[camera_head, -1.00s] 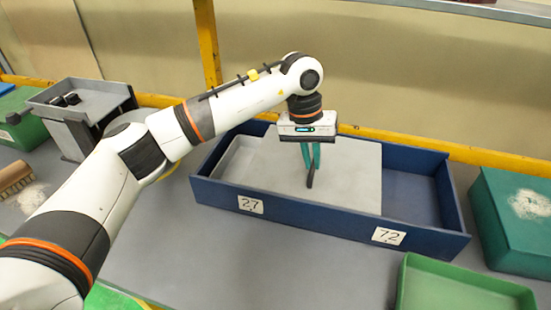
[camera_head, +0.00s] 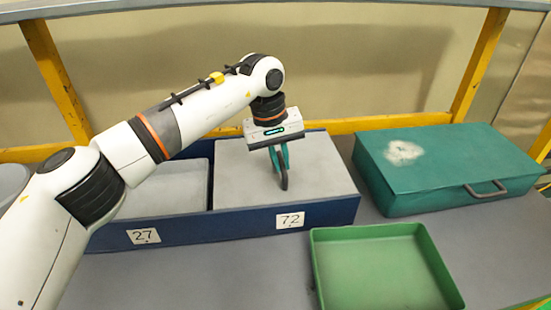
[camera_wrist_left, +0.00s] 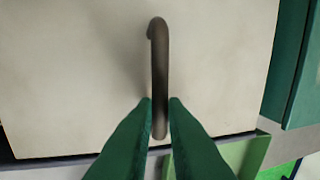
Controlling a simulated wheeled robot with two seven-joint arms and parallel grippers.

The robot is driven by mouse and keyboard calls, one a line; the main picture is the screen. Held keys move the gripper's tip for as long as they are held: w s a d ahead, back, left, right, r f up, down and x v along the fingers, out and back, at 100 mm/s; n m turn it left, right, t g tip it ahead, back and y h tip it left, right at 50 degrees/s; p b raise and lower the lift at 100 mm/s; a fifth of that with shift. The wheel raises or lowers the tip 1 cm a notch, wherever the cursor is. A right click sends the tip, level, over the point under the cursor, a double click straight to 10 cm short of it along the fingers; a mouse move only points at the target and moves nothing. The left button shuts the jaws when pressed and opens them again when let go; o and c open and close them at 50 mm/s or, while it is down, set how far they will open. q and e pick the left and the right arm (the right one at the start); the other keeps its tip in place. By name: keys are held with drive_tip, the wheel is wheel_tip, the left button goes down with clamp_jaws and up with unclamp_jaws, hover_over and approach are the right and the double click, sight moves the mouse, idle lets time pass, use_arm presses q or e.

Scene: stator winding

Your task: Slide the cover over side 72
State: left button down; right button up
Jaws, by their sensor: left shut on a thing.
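The blue box (camera_head: 222,230) has two sides, with label 27 (camera_head: 144,236) at the left and label 72 (camera_head: 290,220) at the right. The light grey cover (camera_head: 320,172) lies over side 72. Side 27 is uncovered and shows a grey interior (camera_head: 165,187). My left gripper (camera_head: 280,172) is above the cover, shut on its dark handle (camera_head: 284,181). In the left wrist view, the green fingers (camera_wrist_left: 160,105) close around the near part of the dark curved handle (camera_wrist_left: 160,60) on the pale cover (camera_wrist_left: 80,80). My right gripper is not in view.
A teal case (camera_head: 450,165) with a handle stands right of the blue box. An empty green tray (camera_head: 385,233) sits in front of the box's right end. A yellow rail (camera_head: 375,123) runs behind. The table front left is clear.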

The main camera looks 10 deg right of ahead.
use_arm(q)
drive_tip(key=shift+d+r, duration=0.1)
drive_tip(key=c, duration=1.5)
unclamp_jaws()
drive_tip(key=shift+d, duration=0.1)
drive_tip(key=shift+w+r, duration=0.1)
drive_tip(key=shift+r, duration=0.3)
drive_tip(key=r, duration=0.3)
drive_tip(key=a+r, duration=0.1)
drive_tip(key=r, duration=0.3)
drive_tip(key=a+r+b, duration=0.1)
drive_tip(key=r, duration=0.3)
drive_tip(key=shift+a, duration=0.2)
